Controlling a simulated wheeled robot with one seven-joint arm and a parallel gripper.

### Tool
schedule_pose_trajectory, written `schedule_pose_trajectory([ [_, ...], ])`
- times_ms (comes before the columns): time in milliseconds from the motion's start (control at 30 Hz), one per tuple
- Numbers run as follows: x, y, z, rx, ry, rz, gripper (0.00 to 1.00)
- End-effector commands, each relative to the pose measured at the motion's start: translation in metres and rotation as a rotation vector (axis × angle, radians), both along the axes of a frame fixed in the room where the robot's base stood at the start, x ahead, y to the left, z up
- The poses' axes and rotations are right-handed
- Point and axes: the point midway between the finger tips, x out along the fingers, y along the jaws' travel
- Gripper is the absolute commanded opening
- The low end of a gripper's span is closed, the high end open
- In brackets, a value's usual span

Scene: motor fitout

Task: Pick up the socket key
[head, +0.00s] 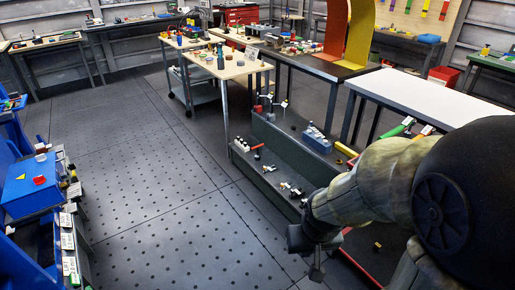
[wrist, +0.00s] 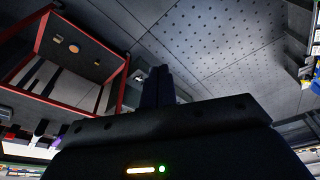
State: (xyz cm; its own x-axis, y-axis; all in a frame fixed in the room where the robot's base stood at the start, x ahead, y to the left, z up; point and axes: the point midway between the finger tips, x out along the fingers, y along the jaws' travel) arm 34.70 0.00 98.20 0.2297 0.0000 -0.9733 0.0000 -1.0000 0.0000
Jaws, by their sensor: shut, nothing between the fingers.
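My gripper (head: 317,271) hangs at the lower middle of the head view, over the dark perforated floor beside a long dark bench or bin. In the wrist view its dark fingers (wrist: 159,86) are together, with nothing seen between them. I cannot make out which item is the socket key; the small tools are too small to tell apart. Small dark and metallic parts (head: 291,190) lie on the long dark bench (head: 270,178), left of and behind my arm.
A blue bench with a blue box (head: 32,185) stands at the left. Wooden-topped tables (head: 225,68) with small items stand at the back. A white-topped table (head: 440,92) is at the right. A red-edged frame (wrist: 98,47) shows in the wrist view. The left-middle floor is clear.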

Motion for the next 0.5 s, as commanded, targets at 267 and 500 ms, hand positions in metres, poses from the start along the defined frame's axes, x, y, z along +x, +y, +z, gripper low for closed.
schedule_pose_trajectory([
  [267,0.0,0.0,0.074,0.0,0.0,0.0,0.0],
  [500,0.0,0.0,0.079,0.0,0.001,0.0,0.0],
])
